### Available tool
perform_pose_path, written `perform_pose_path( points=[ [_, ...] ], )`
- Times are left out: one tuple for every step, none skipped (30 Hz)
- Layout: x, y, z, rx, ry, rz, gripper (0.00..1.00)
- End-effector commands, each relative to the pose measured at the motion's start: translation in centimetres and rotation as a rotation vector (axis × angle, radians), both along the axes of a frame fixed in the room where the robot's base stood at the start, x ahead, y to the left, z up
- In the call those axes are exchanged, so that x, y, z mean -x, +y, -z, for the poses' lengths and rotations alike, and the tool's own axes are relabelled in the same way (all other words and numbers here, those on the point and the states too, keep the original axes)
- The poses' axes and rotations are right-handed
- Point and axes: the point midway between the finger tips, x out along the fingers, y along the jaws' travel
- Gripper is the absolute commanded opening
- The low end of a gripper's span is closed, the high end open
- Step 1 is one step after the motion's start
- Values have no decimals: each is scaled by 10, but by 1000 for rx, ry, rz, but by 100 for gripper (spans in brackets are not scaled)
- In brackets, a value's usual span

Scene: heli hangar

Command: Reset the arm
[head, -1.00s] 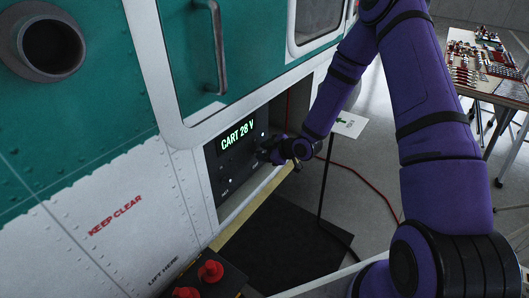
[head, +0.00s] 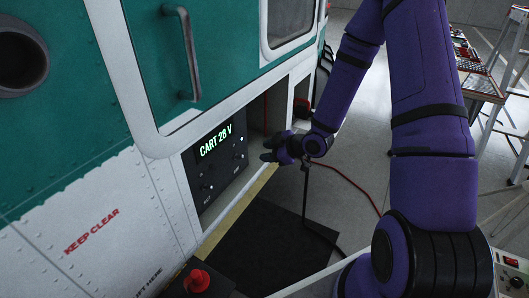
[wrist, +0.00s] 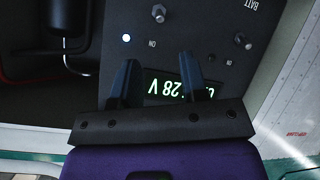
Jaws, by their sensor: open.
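My purple arm (head: 430,130) reaches down from the upper right in the head view. My gripper (head: 268,150) is open and empty, in front of the dark panel (head: 222,180) in the helicopter's side and apart from it. In the wrist view my gripper (wrist: 157,72) shows two dark fingers spread, with nothing between them but the panel behind. The panel's display (head: 216,140) reads "CART 28 V". In the wrist view the panel shows upside down, with toggle switches (wrist: 158,14) and a lit lamp (wrist: 126,38).
The helicopter's green and white side (head: 70,190) fills the left, with a grab handle (head: 188,52). A red cable (head: 345,178) lies on the floor. A tool table (head: 485,85) stands at the right.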

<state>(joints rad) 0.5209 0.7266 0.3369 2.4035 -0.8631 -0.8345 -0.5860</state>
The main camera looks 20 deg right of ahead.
Motion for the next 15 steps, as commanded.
perform_pose_path(
  points=[
    [0, 0, 0, 0, 0, 0, 40],
    [0, 0, 0, 0, 0, 0, 40],
    [0, 0, 0, 0, 0, 0, 40],
    [0, 0, 0, 0, 0, 0, 40],
    [0, 0, 0, 0, 0, 0, 40],
    [0, 0, 0, 0, 0, 0, 40],
    [0, 0, 0, 0, 0, 0, 40],
    [0, 0, 0, 0, 0, 0, 40],
    [0, 0, 0, 0, 0, 0, 40],
    [0, 0, 0, 0, 0, 0, 40],
    [0, 0, 0, 1, -1, 1, 40],
    [-1, 0, -1, 4, 1, 1, 40],
    [-1, -1, -2, 9, 2, 3, 40],
    [-1, -1, -4, 15, 4, 6, 40],
    [-2, -3, -7, 29, 11, 11, 40]
  ],
)
